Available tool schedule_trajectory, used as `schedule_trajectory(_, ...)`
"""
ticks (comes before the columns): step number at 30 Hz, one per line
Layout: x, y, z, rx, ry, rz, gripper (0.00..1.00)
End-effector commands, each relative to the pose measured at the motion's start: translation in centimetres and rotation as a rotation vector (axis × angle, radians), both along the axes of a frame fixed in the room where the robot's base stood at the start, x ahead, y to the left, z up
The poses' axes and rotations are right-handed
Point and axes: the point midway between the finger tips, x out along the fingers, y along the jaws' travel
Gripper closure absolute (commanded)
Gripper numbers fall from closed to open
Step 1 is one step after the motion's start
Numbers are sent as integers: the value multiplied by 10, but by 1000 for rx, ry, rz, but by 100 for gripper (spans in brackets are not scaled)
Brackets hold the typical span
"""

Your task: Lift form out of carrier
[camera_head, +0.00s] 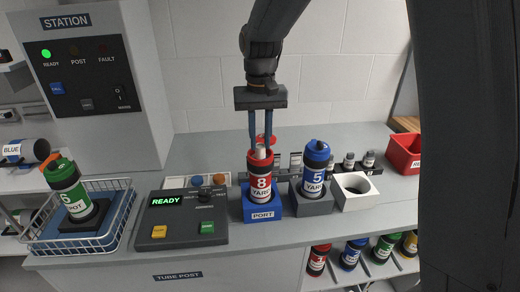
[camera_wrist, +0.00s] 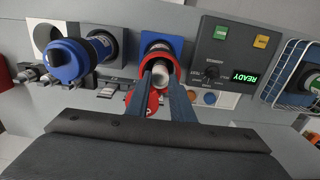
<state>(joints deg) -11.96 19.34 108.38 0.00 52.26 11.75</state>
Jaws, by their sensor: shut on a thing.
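The red carrier (camera_head: 261,184), marked 8, stands upright in the blue PORT block (camera_head: 262,215). Its red lid is open, swung to the back. The form (camera_head: 261,154) is a pale cylinder whose top shows at the carrier's mouth; its lower part is hidden inside. My gripper (camera_head: 261,144) reaches down from above, its two blue-grey fingers shut on the form's top. In the wrist view, the form (camera_wrist: 162,76) sits between the fingertips (camera_wrist: 161,80), inside the carrier's red rim (camera_wrist: 163,60).
A white empty holder (camera_head: 355,200) and red bin (camera_head: 404,152) lie further right. A READY control box (camera_head: 183,218) and wire basket (camera_head: 125,205) with a green carrier (camera_head: 70,190) are left.

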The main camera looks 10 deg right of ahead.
Motion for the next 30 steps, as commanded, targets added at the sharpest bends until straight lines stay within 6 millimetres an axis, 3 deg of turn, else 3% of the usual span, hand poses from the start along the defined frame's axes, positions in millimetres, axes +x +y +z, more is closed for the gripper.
schedule_trajectory(18, 1, 0, 127, 1, -3, 0, 100)
schedule_trajectory(24, 0, 0, 147, 0, 0, 0, 100)
schedule_trajectory(30, 0, 0, 152, 0, 0, 0, 100)
